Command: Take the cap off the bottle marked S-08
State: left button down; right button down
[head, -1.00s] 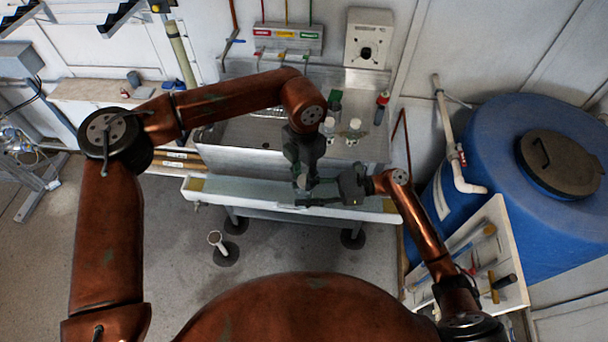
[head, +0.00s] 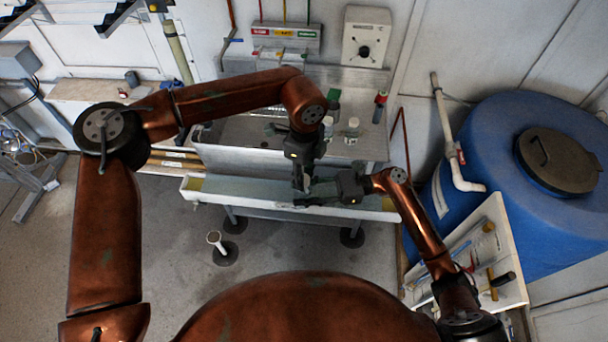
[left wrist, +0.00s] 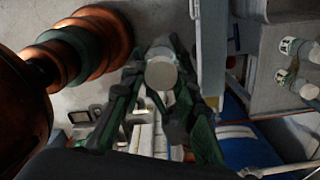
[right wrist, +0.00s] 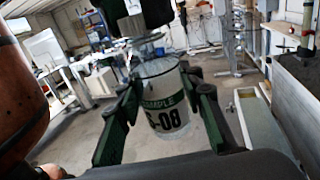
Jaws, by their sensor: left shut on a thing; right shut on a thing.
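The clear bottle marked S-08 (right wrist: 165,100), with a green and white label, stands roughly upright between the fingers of my right gripper (right wrist: 160,95) in the right wrist view. My right gripper is shut on its body. My left gripper (head: 301,186) points down from above and is shut on the white cap (right wrist: 131,25), which sits at the bottle's neck. The cap also shows as a pale disc between the fingers in the left wrist view (left wrist: 161,73). I cannot tell whether cap and neck still touch. In the head view the grippers largely hide the bottle.
Other white-capped bottles (head: 352,131) stand on the metal bench (head: 245,133) behind. A long pale trough (head: 240,190) runs below my grippers. A blue tank (head: 490,220) and a tool board (head: 480,255) are at the right. The floor at front left is open.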

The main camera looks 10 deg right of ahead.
pick_arm(q)
jog(key=shift+a+n, duration=0.2)
jog(key=shift+n, duration=0.1)
dwell(0.4)
jog(key=shift+r, duration=0.15)
jog(key=shift+d+r, duration=0.1)
jog(key=shift+r, duration=0.85)
jog(key=shift+r, duration=0.1)
